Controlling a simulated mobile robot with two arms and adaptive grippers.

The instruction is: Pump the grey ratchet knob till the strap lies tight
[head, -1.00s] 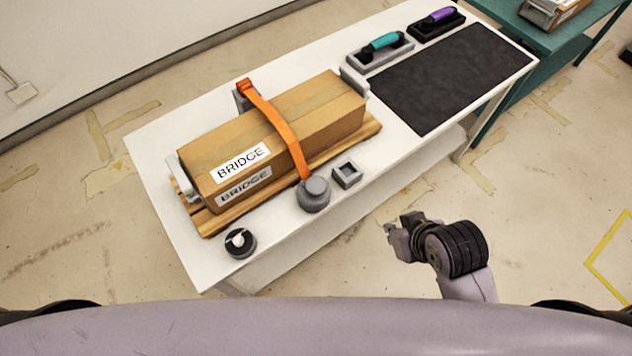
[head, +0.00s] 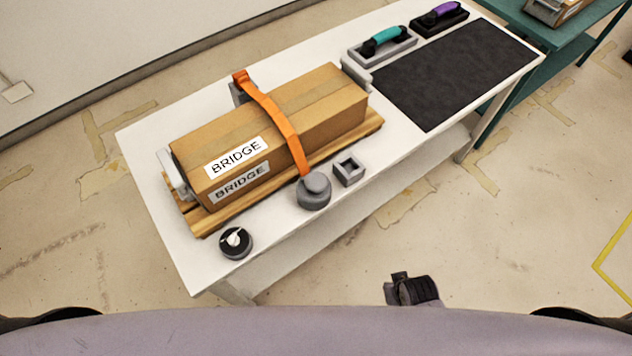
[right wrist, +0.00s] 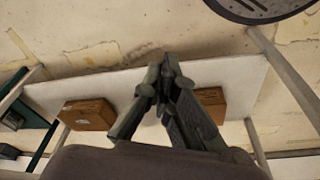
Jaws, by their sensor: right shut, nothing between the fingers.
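The grey ratchet knob (head: 314,193) stands upright at the front edge of the white table, at the near end of the orange strap (head: 278,119). The strap runs from a grey bracket at the back, over the cardboard box (head: 325,100) marked BRIDGE, down to the knob. I cannot tell how tight it lies. My right gripper (right wrist: 168,75) is shut and empty in the right wrist view. In the head view my right arm's end is low, in front of the table and apart from the knob. My left gripper is out of view.
A black dial (head: 236,242) with a white pointer and a grey square socket (head: 348,170) flank the knob. Teal-handled (head: 383,41) and purple-handled (head: 440,14) tools rest in holders at the back. A dark mat (head: 455,75) covers the table's right part. Floor in front is clear.

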